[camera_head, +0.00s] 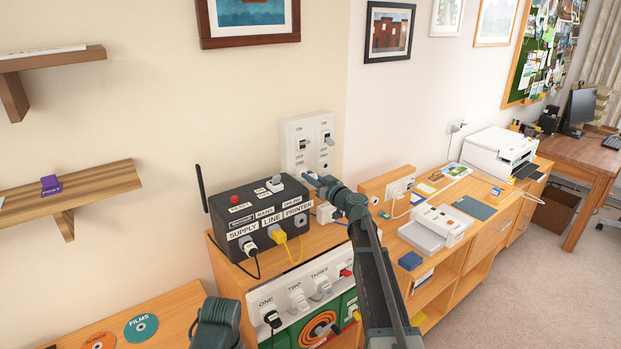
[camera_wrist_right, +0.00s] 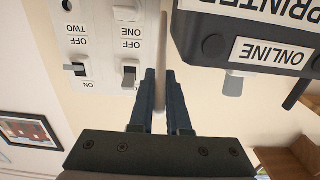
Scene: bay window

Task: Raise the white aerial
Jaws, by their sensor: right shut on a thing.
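The white aerial (camera_wrist_right: 162,40) is a thin pale rod in the right wrist view. It runs from the top of that view down between the fingers of my right gripper (camera_wrist_right: 160,78). The fingers are shut on it. In the head view my right gripper (camera_head: 314,181) is at the right rear of the black box (camera_head: 255,210), in front of the white switch panel (camera_head: 305,135). I cannot make out the white aerial there. The box also shows in the right wrist view (camera_wrist_right: 205,45). My left gripper is not in view.
A black aerial (camera_head: 202,188) stands at the box's left end. The switch panel (camera_wrist_right: 98,40) is close beside the fingers in the wrist view. Cables plug into the box front.

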